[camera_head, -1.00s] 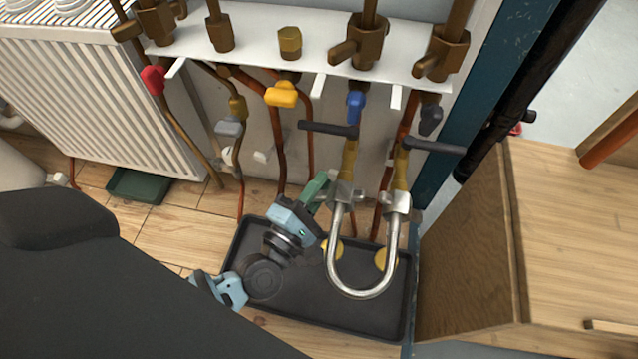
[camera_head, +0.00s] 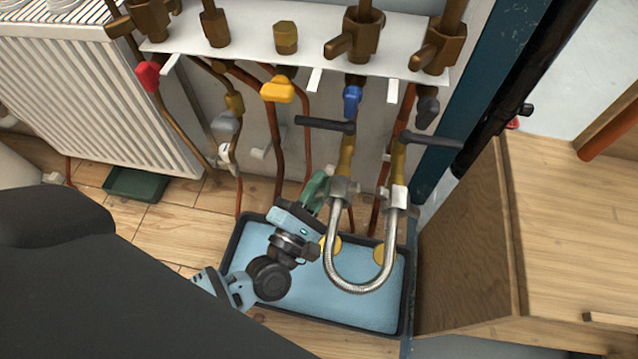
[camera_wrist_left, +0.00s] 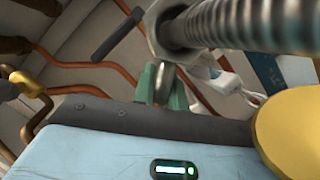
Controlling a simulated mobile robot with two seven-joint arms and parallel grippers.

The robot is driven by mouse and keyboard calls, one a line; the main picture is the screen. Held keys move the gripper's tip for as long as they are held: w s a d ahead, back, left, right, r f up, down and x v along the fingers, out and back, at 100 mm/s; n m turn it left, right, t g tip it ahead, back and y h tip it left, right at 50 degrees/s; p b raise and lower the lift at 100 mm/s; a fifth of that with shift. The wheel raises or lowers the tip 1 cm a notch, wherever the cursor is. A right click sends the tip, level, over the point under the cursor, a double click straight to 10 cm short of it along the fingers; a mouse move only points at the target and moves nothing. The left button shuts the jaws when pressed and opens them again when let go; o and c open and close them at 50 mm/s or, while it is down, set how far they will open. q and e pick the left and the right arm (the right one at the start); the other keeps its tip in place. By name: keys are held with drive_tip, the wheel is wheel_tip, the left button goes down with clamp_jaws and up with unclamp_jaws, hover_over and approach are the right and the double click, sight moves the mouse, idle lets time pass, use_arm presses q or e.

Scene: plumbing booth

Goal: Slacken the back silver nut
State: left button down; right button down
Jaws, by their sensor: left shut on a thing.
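A U-shaped silver hose (camera_head: 347,286) hangs below two brass valves with dark lever handles. A silver nut (camera_head: 343,190) joins its left end to the left valve (camera_head: 346,157); another silver nut (camera_head: 397,197) is at its right end. I cannot tell for sure which counts as the back one. My left gripper (camera_head: 317,187), with green fingers, is at the left nut. In the left wrist view the green fingers (camera_wrist_left: 161,85) are shut on a silver part just below the nut (camera_wrist_left: 158,30), and the ribbed hose crosses above. The exact grip is partly hidden. My right gripper is out of view.
A dark-rimmed tray (camera_head: 407,290) with a light blue inside lies under the hose. A wooden cabinet (camera_head: 468,250) stands close on the right. Copper pipes and a yellow-handled valve (camera_head: 277,90) are behind, with a white radiator (camera_head: 95,95) at left.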

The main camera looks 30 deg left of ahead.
use_arm(q)
drive_tip(key=c, duration=1.4)
unclamp_jaws()
drive_tip(key=shift+c, duration=0.2)
drive_tip(key=shift+s+f, duration=0.15)
drive_tip(key=shift+s, duration=0.35)
drive_tip(key=p+v, duration=0.2)
drive_tip(key=v, duration=0.5)
drive_tip(key=shift+w, duration=0.1)
